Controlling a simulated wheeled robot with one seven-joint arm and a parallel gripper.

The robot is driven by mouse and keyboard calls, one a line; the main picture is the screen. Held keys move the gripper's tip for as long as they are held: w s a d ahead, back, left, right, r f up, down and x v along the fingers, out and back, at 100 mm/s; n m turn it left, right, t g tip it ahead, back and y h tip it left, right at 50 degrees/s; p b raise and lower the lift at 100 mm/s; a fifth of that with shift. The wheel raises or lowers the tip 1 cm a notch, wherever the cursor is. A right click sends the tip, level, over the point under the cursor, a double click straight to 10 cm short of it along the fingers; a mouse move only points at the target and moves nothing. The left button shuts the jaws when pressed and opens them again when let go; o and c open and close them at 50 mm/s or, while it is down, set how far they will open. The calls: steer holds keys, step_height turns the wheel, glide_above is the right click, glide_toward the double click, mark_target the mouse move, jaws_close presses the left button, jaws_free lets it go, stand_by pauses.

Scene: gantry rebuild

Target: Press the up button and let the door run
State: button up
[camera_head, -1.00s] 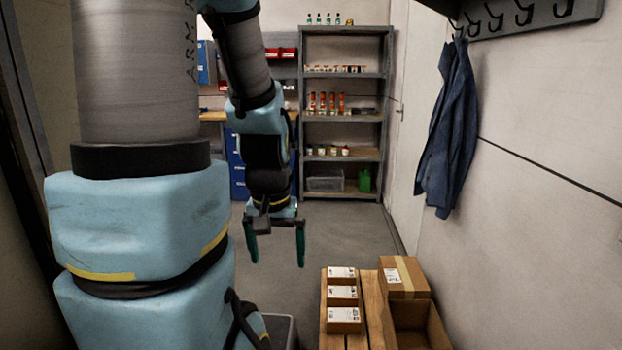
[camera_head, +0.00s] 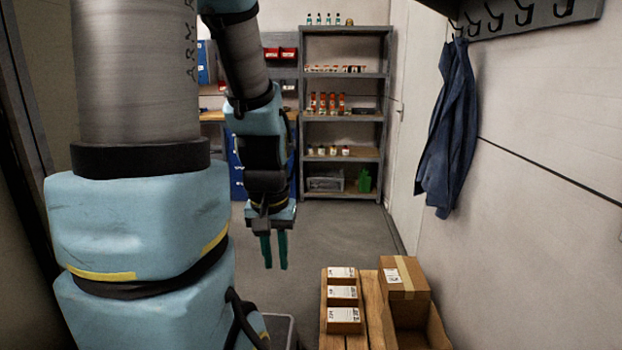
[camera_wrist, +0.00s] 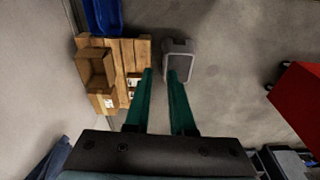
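My gripper (camera_head: 275,268) hangs downward ahead of my body, above the grey floor. Its two green fingers are apart with a narrow gap and nothing between them. They also show in the wrist view (camera_wrist: 160,74), pointing toward the floor near a grey bin. No up button can be made out in either view. A pale door-like panel (camera_head: 407,100) with a small dark handle is in the right wall; I cannot tell whether it is the task's door.
A wooden pallet (camera_wrist: 128,58) bears small white-topped boxes (camera_head: 342,292) and cardboard boxes (camera_head: 403,275). The grey bin (camera_wrist: 187,60) stands beside it. A shelf rack (camera_head: 342,197) is at the back; a blue jacket (camera_head: 447,130) hangs right. Floor ahead of the rack is clear.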

jaws_close()
stand_by(0.8)
